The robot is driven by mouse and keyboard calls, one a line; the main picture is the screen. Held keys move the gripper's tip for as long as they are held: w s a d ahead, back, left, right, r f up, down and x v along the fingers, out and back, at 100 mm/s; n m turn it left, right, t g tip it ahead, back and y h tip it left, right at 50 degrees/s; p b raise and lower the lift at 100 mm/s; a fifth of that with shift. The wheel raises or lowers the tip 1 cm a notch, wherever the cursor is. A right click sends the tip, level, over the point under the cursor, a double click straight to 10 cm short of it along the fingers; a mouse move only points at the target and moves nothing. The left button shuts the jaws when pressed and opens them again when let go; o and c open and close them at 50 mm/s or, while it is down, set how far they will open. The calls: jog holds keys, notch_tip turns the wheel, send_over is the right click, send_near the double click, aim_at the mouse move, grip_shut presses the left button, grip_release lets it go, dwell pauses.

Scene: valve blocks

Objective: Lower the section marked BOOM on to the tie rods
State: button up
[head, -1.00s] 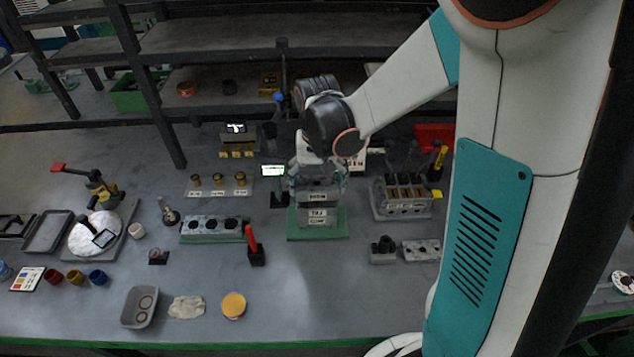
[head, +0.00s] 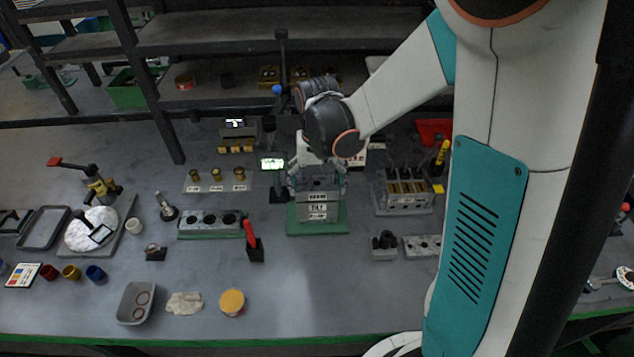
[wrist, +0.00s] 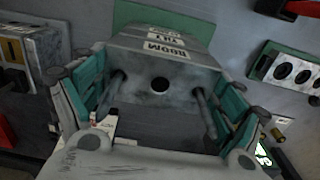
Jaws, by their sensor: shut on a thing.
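The BOOM section (head: 318,197) is a grey block at the top of the stack, level, with its label facing the front. My gripper (head: 317,182) is shut on its two sides from above. In the wrist view the BOOM section (wrist: 190,77) has a dark central hole, and two tie rods (wrist: 117,86) stick up through it. The TILT section (head: 318,208) lies right below, above another labelled section (head: 318,217) on a green base plate (head: 330,229). BOOM is very close to TILT; I cannot tell whether they touch. Any other rods are hidden.
A small lit screen (head: 273,163) stands just left of the stack. A block with three bores (head: 210,223) and a red-handled tool (head: 252,240) are farther left. A grey rack (head: 404,193) stands to the right. The bench in front of the stack is clear.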

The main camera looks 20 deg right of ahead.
aim_at(317, 183)
jog(key=shift+f, duration=0.45)
jog(key=o, duration=1.2)
jog(key=shift+r, duration=0.1)
notch_tip(317, 183, up, 12)
jog(key=shift+s, duration=0.1)
